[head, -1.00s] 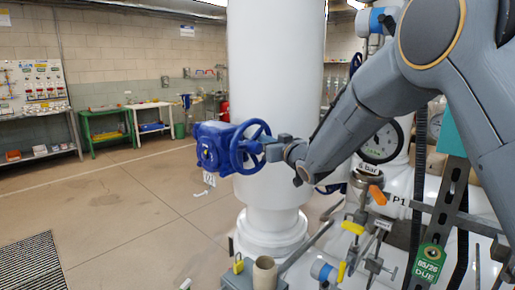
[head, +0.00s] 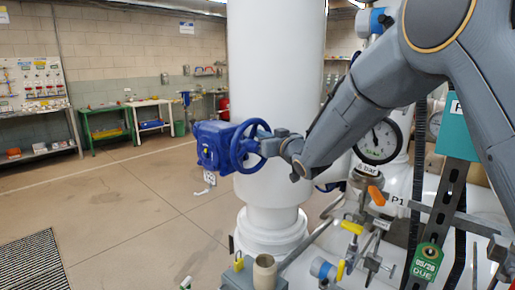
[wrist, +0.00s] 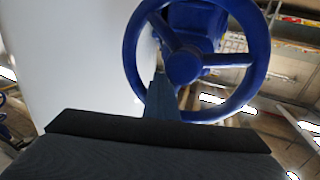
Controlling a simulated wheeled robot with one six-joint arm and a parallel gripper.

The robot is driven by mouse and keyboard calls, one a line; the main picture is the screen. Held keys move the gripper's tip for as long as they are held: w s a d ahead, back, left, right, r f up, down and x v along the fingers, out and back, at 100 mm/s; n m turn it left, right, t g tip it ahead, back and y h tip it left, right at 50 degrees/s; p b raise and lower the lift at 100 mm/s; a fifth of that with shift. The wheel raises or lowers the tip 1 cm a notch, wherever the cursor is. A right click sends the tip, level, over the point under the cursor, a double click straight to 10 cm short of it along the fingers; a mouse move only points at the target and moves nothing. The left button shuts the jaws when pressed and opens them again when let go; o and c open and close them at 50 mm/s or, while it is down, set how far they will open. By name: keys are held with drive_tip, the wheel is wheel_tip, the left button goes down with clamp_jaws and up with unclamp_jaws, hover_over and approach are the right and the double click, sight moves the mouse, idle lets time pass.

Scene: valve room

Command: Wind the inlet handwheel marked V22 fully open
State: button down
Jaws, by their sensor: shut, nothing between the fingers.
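A blue handwheel (head: 248,146) is fitted to a blue valve body (head: 213,145) beside a thick white pipe. A white tag (head: 209,178) hangs below the body; its marking is too small to read surely. The wheel's rim, hub and spokes show in the wrist view (wrist: 183,64). My gripper (head: 266,146) is shut and empty at the wheel's right side. In the wrist view the narrow fingers (wrist: 160,92) reach into the lower left of the wheel, between the hub and rim. I cannot tell whether they touch a spoke.
The white pipe (head: 277,80) stands right behind the wheel. At the right are a pressure gauge (head: 379,141), small valves with yellow handles (head: 352,227) and a green tag (head: 427,262). Open floor lies left, with a floor grating (head: 30,265) and benches along the wall.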

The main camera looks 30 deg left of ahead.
sight(252, 144)
drive_tip(key=shift+s+a+r, duration=0.15)
drive_tip(key=shift+s+r, duration=0.1)
drive_tip(key=shift+r, duration=0.1)
drive_tip(key=shift+s, duration=0.1)
drive_tip(key=shift+s+a+r, duration=0.25)
drive_tip(key=shift+s+r, duration=0.05)
drive_tip(key=shift+s, duration=0.5)
drive_tip(key=shift+s+a, duration=0.25)
drive_tip(key=shift+s, duration=0.55)
drive_tip(key=shift+f, duration=0.1)
